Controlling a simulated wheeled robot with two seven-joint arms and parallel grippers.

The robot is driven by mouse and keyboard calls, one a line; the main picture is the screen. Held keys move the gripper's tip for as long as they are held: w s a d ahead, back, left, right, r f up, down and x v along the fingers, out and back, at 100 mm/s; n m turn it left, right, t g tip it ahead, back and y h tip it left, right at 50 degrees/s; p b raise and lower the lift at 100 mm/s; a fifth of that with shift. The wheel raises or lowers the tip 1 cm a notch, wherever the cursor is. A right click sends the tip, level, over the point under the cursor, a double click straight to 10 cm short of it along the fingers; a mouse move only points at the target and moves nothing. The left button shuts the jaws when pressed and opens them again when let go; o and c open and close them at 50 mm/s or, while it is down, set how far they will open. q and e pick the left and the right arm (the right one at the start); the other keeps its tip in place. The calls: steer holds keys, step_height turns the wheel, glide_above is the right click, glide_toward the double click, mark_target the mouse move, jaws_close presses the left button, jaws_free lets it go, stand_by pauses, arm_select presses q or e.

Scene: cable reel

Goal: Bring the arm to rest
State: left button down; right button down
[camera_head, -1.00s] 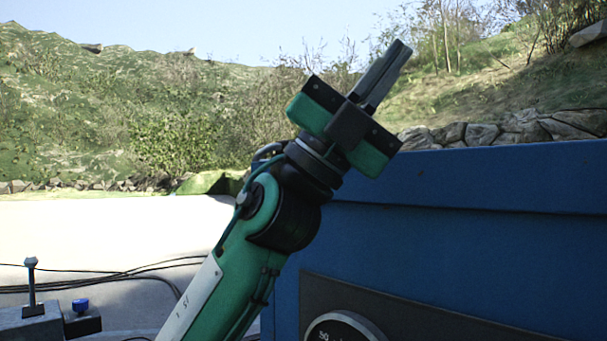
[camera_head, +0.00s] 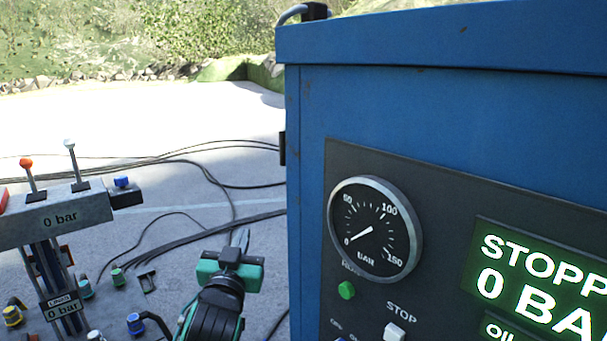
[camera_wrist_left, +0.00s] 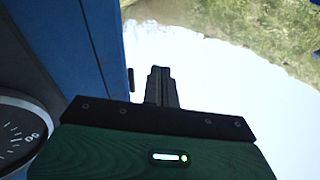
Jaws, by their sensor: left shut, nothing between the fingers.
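My left gripper (camera_head: 240,239) is low in the middle of the head view, left of the blue cabinet. Its fingers are shut together with nothing between them and point up and away. In the left wrist view the closed fingers (camera_wrist_left: 160,86) point toward the bright ground, with the blue cabinet close on the left. The green and black arm comes in from the bottom edge. My right gripper is in neither view.
The blue cabinet (camera_head: 430,45) fills the right, with a gauge (camera_head: 375,230) near zero, a lit STOPPED display (camera_head: 535,285), a green button (camera_head: 346,290) and a white button (camera_head: 393,331). A lever stand (camera_head: 55,218) is at left. Black cables (camera_head: 190,151) cross the ground.

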arm_select(q)
steer(key=s+a+f+g, duration=0.2)
steer(key=s+f+g, duration=0.15)
steer(key=f, duration=0.45)
steer(key=s+a+f+g+y, duration=0.1)
steer(key=s+a+f+g, duration=0.1)
steer(key=s+f, duration=0.45)
steer(key=s+a+f+g, duration=0.2)
steer(key=a+f+g, duration=0.1)
steer(key=f, duration=0.6)
steer(key=s+a+f+g, duration=0.1)
steer(key=s+f+g, duration=0.2)
steer(key=s+f, duration=0.35)
steer(key=s+a+f+g, duration=0.1)
steer(key=s+f+g, duration=0.15)
steer(key=s, duration=0.75)
steer(key=s+a+f+g, duration=0.25)
steer(key=s+f, duration=0.25)
steer(key=s, duration=0.3)
step_height(320, 180, down, 30)
steer(key=g, duration=0.2)
steer(key=s+a+f, duration=0.2)
steer(key=s+f, duration=1.8)
steer(key=shift+a+f+m+g, duration=0.2)
steer(key=shift+a+m+g, duration=0.1)
steer(key=shift+g, duration=0.05)
